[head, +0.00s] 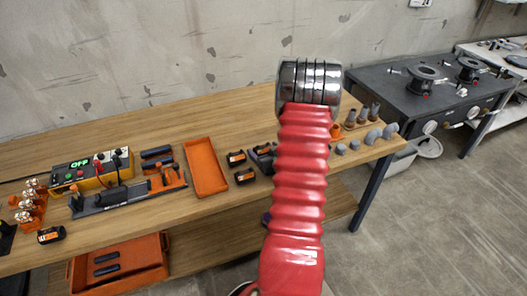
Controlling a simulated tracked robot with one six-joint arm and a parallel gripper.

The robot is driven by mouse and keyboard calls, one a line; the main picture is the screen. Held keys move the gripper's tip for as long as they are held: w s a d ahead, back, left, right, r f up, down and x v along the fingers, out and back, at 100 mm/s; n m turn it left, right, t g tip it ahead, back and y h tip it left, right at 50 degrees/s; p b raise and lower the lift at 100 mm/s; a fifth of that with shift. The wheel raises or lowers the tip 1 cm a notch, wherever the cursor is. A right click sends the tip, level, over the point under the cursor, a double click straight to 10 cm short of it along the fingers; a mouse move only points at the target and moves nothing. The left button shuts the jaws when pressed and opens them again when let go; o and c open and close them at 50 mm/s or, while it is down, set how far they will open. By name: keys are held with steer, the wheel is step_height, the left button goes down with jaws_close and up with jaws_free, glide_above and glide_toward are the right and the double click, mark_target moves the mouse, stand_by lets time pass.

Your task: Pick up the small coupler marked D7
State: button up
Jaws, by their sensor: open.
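Several small grey pipe fittings (355,144) stand at the right end of the wooden bench, to the right of my arm. Some look like short couplers and some, such as a curved one (389,130), like elbows. No D7 mark can be read on any of them, so I cannot tell which is the D7 coupler. My red ribbed arm rises in front of the bench and ends in a chrome wrist. The gripper's jaws do not show. The arm hides part of the bench behind it.
An orange tray (205,167) and black-orange blocks (245,176) lie mid-bench. A yellow control box (92,170) reading OFF stands left. An orange bin (118,264) sits on the lower shelf.

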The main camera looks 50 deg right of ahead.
mark_target(264, 149)
steer(key=shift+c, duration=0.6)
steer(key=c, duration=1)
steer(key=shift+r, duration=0.1)
steer(key=shift+c, duration=0.2)
steer(key=shift+r, duration=4.9)
